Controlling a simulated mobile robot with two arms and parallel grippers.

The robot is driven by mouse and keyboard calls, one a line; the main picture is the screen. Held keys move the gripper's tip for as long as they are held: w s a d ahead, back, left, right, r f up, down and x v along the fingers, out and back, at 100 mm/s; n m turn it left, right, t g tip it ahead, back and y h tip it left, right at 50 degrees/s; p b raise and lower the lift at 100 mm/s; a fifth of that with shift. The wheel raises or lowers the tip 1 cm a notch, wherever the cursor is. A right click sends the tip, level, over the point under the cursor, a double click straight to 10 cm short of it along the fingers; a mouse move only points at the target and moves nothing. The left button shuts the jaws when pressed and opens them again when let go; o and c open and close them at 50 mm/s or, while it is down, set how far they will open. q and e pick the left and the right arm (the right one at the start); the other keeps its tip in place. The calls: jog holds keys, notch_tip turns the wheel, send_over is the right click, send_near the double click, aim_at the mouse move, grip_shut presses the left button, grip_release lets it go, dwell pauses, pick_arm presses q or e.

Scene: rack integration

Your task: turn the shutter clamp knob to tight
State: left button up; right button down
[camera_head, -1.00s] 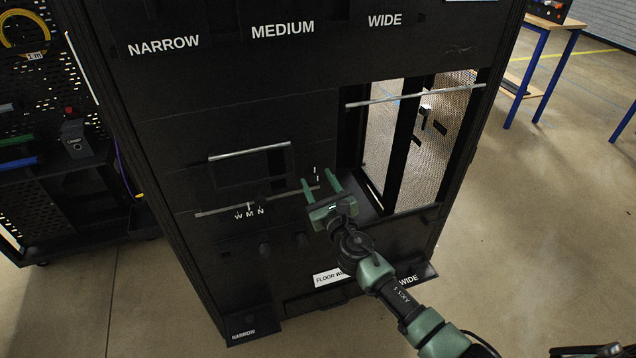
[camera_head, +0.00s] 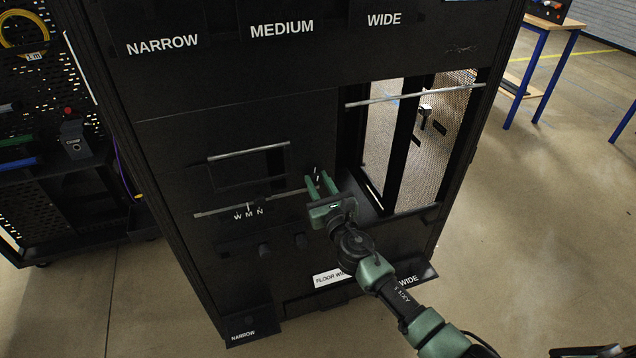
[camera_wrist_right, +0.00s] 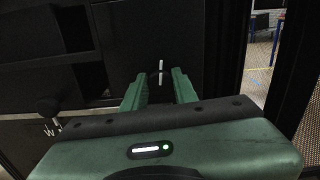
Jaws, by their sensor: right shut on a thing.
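The shutter clamp knob (camera_head: 317,171) is a small black knob with a white pointer line, low on the front of the black rack (camera_head: 270,120). My right gripper (camera_head: 319,180) is shut on this knob, one green finger on either side. In the right wrist view the knob (camera_wrist_right: 160,78) shows between the fingertips of the gripper (camera_wrist_right: 160,84). Its white line stands about upright, nearly in line with a white tick on the panel just above it. The knob's sides are partly hidden by the fingers. My left gripper is not in view.
A silver rail (camera_head: 250,205) with the letters W M N runs left of the knob. An opening with mesh doors (camera_head: 430,140) is to the right. A black tool cart (camera_head: 70,195) stands at the left.

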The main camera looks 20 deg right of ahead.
jog(key=m+b, duration=0.1)
jog(key=m, duration=0.3)
jog(key=shift+f, duration=0.1)
jog(key=m, duration=0.5)
jog(key=shift+d+b, duration=0.1)
jog(key=shift+b, duration=0.3)
jog(key=m, duration=0.3)
jog(key=shift+m, duration=0.3)
jog(key=m, duration=0.4)
jog(key=shift+f+m+b, duration=0.1)
jog(key=shift+m+b, duration=0.2)
jog(key=shift+b, duration=0.05)
jog(key=m, duration=0.3)
jog(key=shift+m, duration=0.3)
jog(key=m, duration=0.3)
jog(key=shift+m+p, duration=0.3)
jog(key=m+p, duration=0.1)
jog(key=m, duration=0.3)
jog(key=shift+f+m+p, duration=0.1)
jog(key=shift+m+p, duration=0.25)
jog(key=shift+m, duration=1.45)
